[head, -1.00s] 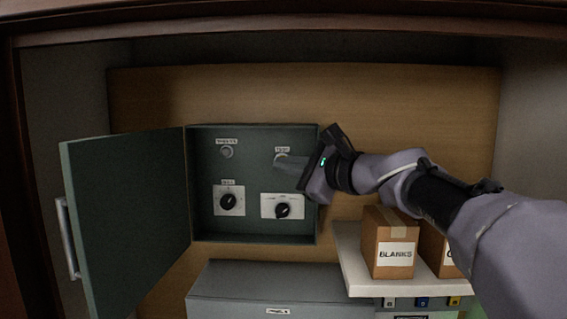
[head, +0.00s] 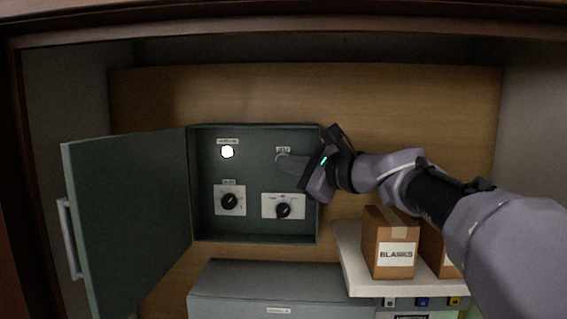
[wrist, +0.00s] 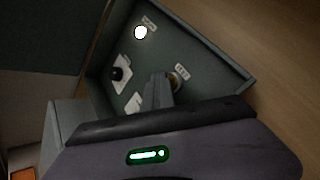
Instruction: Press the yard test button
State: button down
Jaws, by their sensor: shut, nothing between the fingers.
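The test button (head: 281,157) sits under a small label in the upper right of the open green control box (head: 255,236). Its rim also shows in the wrist view (wrist: 180,78), beside the fingertips. My gripper (head: 284,160) is shut and empty, with its fingertips at the button. The fingers partly hide the button, and I cannot tell whether it is pushed in. A round lamp (head: 227,152) in the upper left of the box glows white; it also shows lit in the wrist view (wrist: 140,32).
Below are two black rotary knobs, left (head: 229,201) and right (head: 283,210). The box door (head: 128,220) stands open to the left. A cardboard box marked BLANKS (head: 391,243) stands on a white shelf (head: 352,262) below my arm. A grey cabinet (head: 265,286) is underneath.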

jog(key=shift+s+b, duration=0.5)
jog(key=shift+s, duration=0.3)
jog(key=shift+s+a+b, duration=0.15)
jog(key=shift+s+b, duration=1.05)
jog(key=shift+s, duration=1.3)
